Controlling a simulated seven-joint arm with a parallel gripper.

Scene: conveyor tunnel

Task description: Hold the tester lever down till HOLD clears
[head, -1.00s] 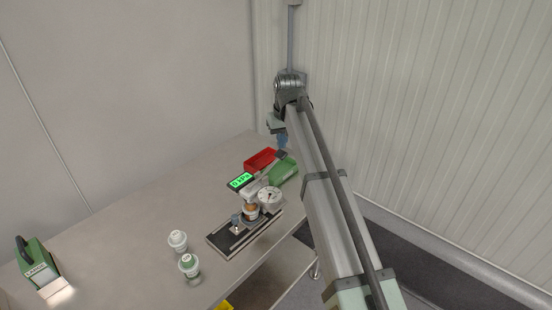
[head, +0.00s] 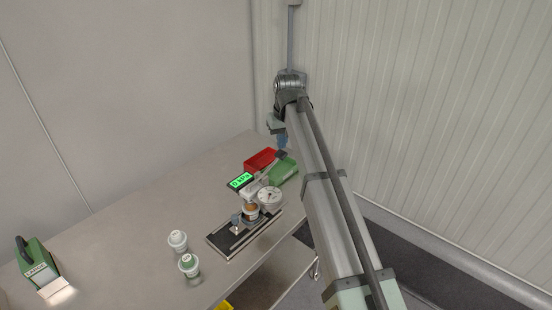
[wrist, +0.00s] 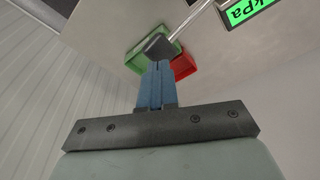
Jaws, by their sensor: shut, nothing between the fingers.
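The tester (head: 232,238) stands on the bench with a dark base, a round white dial gauge (head: 270,198) and a lit green display (head: 241,181). The display shows kPa in the wrist view (wrist: 250,10); its digits are too small to read surely, and I see no HOLD word. A small jar with orange-brown contents (head: 251,211) sits under the tester's head. The lever (head: 270,166) slopes up to a dark end pad (wrist: 160,47). My gripper (wrist: 157,64) is shut and empty, its blue fingertips at the pad, seemingly touching it.
A red bin (head: 260,160) and a green bin (head: 284,172) lie behind the lever. Two lidded jars (head: 178,240) (head: 189,264) stand at the front. A green handled device (head: 36,260) is far left. The bench between is clear.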

